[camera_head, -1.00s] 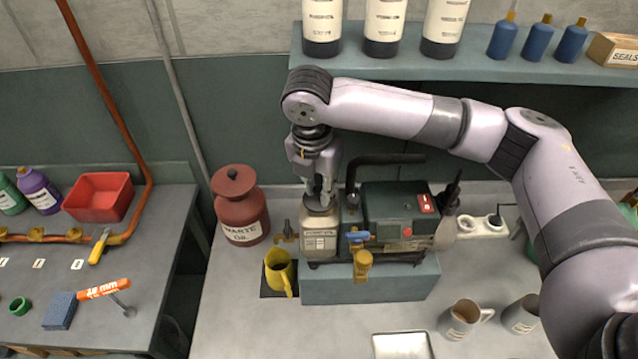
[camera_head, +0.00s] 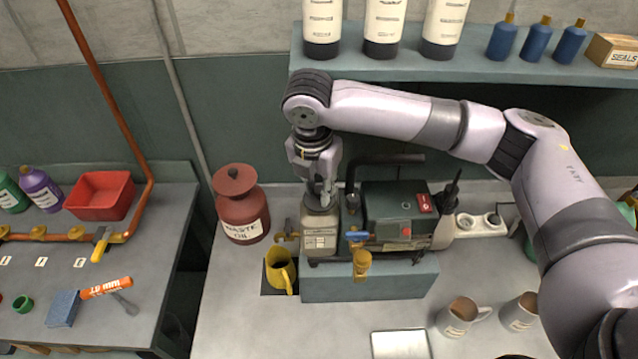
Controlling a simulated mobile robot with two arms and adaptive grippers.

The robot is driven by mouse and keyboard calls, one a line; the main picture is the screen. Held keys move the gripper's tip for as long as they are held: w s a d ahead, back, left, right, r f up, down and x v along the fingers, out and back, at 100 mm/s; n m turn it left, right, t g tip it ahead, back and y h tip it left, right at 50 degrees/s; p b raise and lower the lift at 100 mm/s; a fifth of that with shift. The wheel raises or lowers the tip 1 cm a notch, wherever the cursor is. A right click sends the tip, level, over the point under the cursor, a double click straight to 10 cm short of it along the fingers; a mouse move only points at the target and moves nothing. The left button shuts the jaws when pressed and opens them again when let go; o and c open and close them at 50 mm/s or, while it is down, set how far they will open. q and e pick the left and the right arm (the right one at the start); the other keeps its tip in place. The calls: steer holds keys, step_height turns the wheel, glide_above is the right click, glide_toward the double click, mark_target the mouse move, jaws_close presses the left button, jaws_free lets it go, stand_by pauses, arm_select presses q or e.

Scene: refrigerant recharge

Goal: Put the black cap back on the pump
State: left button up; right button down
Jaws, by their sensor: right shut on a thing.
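The pump (camera_head: 397,215) is a dark green and grey machine with a pale labelled section at its left end. It stands on a grey-green block (camera_head: 370,278). My right gripper (camera_head: 322,200) points down over the top of that pale left section. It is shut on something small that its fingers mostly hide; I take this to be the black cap. I cannot tell whether the cap touches the pump's opening. My left gripper is not in view.
A red-brown waste oil can (camera_head: 241,205) stands left of the pump. A yellow jug (camera_head: 280,268) sits in front of it. Mugs (camera_head: 462,316) and a metal tray (camera_head: 400,344) are at the front. A shelf (camera_head: 470,68) with bottles runs behind my arm.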

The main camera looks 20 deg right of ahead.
stand_by(0.4)
steer(key=c, duration=1.3)
jaws_free()
steer(key=shift+o, duration=0.3)
steer(key=o, duration=0.4)
steer(key=shift+r+p, duration=0.5)
steer(key=shift+r, duration=3)
steer(key=shift+c, duration=0.2)
